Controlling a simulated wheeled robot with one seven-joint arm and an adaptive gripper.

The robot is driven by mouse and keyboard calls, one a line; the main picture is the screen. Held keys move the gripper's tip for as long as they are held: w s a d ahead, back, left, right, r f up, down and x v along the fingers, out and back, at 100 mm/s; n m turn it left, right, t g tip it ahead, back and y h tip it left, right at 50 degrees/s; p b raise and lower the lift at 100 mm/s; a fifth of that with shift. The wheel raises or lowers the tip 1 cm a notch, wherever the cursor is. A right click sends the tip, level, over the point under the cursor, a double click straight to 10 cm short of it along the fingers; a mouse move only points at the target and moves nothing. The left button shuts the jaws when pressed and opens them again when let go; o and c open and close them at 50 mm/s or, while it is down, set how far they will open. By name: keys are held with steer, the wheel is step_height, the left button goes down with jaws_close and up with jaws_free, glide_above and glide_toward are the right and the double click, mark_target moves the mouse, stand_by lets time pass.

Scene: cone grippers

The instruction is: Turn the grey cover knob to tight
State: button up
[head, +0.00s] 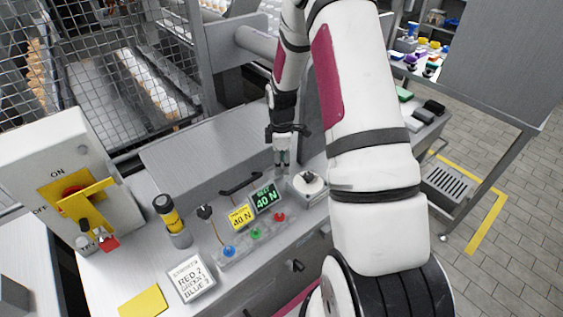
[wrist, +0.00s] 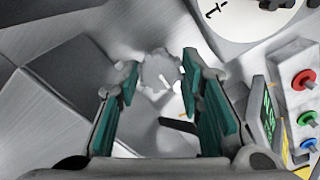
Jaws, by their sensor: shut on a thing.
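The grey cover knob (wrist: 160,72) shows in the wrist view between my fingertips, a scalloped round knob with a small white mark on it. My gripper (wrist: 158,85) has its green-padded fingers on either side of the knob and is shut on it. In the head view my gripper (head: 282,162) points down at the grey cover (head: 205,150), near its right end. The knob cannot be made out there, as the fingers hide it. Which way the white mark stands against any tight label cannot be told.
A white dial (head: 307,184) stands close to the right of my gripper. A panel with a green display (head: 264,198), yellow display (head: 240,215) and coloured buttons lies in front. A black handle (head: 240,183) is nearby. A yellow-black cylinder (head: 172,220) and switch box (head: 75,185) stand left.

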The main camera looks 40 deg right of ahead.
steer(key=m, duration=0.4)
steer(key=m+b, duration=0.1)
steer(key=m, duration=0.3)
steer(key=shift+m, duration=0.4)
steer(key=m+b, duration=0.1)
steer(key=m, duration=0.3)
steer(key=shift+m+b, duration=0.5)
steer(key=shift+m, duration=1.8)
steer(key=o, duration=1.2)
steer(key=shift+c, duration=0.2)
step_height(320, 180, up, 12)
